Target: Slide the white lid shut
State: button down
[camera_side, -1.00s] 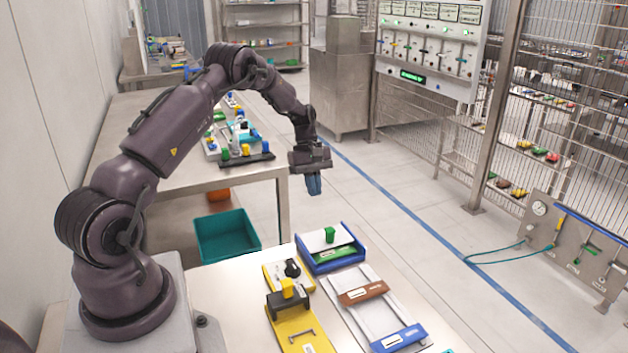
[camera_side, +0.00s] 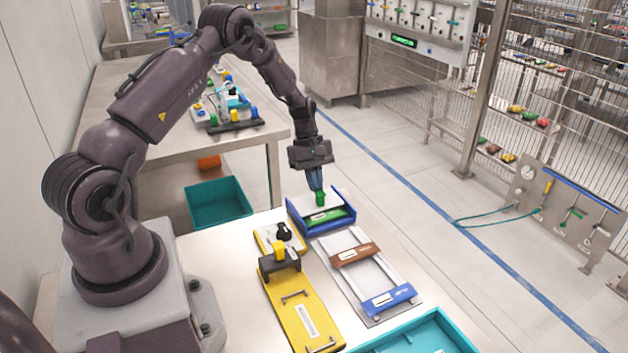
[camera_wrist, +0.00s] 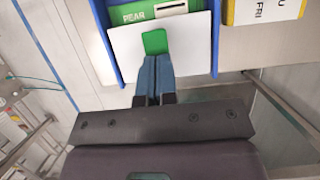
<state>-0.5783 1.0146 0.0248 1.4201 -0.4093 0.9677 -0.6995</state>
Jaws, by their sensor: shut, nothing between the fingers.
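The white lid (camera_wrist: 192,36) is a flat plate with a green knob (camera_wrist: 155,42) standing on it. It sits across a blue-walled tray (camera_side: 297,220), and the lid also shows in the side view (camera_side: 310,198). A green label strip reading PEAR (camera_wrist: 138,14) lies uncovered in the tray beside the lid. My gripper (camera_side: 316,186) points down with its blue fingers together, right at the green knob. In the wrist view the fingertips (camera_wrist: 155,62) are beside the knob's near edge; I cannot tell whether they touch it.
A teal bin (camera_side: 425,335) is at the front.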

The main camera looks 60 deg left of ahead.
jog(key=d, duration=0.5)
jog(key=a, duration=0.4)
jog(key=shift+a, duration=0.3)
jog(key=v, duration=0.9)
jog(key=s+d+r+m+t+y, duration=0.4)
jog(key=s+d+r+m, duration=1.4)
jog(key=d, duration=0.5)
notch_tip(320, 180, up, 3)
jog(key=s+t, duration=0.1)
jog(key=s, duration=0.1)
jog(key=shift+s+d+t, duration=0.3)
jog(key=shift+d, duration=0.05)
